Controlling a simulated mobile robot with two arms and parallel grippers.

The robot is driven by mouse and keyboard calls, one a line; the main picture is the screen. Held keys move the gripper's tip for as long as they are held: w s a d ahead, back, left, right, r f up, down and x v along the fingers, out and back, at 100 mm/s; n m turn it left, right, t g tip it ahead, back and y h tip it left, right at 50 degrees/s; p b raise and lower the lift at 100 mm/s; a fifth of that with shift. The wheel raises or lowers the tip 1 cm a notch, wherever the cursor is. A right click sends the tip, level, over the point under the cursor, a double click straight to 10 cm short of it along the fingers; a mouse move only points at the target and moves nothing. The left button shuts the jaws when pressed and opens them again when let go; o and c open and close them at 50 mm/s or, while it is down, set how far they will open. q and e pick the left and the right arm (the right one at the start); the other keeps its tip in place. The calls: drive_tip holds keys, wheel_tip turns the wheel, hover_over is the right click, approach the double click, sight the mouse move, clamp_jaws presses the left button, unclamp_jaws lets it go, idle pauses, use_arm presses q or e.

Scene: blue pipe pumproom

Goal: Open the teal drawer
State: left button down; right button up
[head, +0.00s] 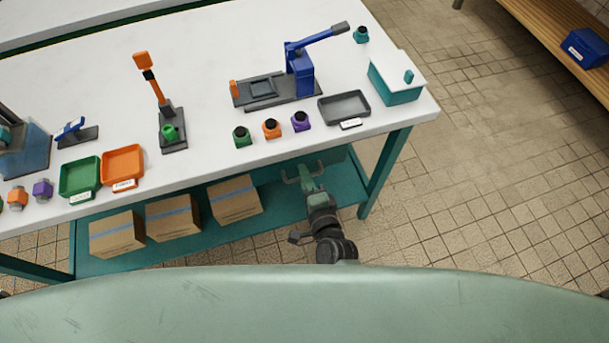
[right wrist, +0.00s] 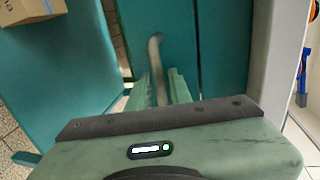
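The teal drawer (head: 338,163) sits under the front edge of the white workbench, near its right end. Its front also fills the upper middle of the right wrist view (right wrist: 180,40). A grey bar handle (right wrist: 156,58) stands out from that front. My right gripper (head: 307,170) is at the handle, with its two green fingers (right wrist: 161,88) close on either side of the bar; it looks shut on it. The drawer front looks about level with the teal panel beside it. My left gripper is not in view.
The white workbench (head: 215,85) carries a blue press (head: 299,72), a black tray (head: 344,107) and a teal box (head: 397,82). Cardboard boxes (head: 234,198) stand on the teal lower shelf (head: 281,212). A teal leg (head: 384,172) is right of my gripper. Tiled floor is clear at right.

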clamp_jaws()
idle(1.4)
